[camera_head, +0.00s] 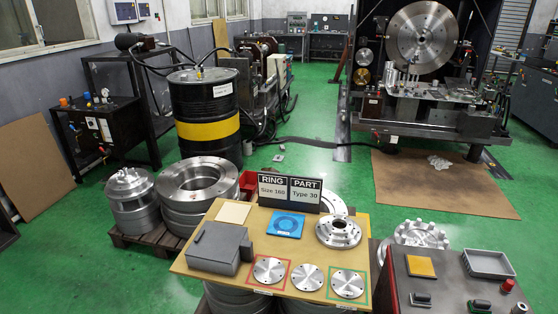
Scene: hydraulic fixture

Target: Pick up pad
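Which item is the pad is not certain from this view. A flat yellow-orange square (420,266) lies on the dark top of the red-sided cabinet at the lower right. A thin cream square (233,212) lies at the back left of the wooden table (190,262). A blue square piece with a round pattern (286,224) lies near the table's middle, in front of the sign. Neither of my grippers shows in the head view.
A grey box (219,248), several metal discs (308,278), a flanged metal part (338,231) and a black sign (289,190) occupy the table. A grey tray (488,263), black handles and a red button (507,286) share the cabinet top. Green floor lies open beyond.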

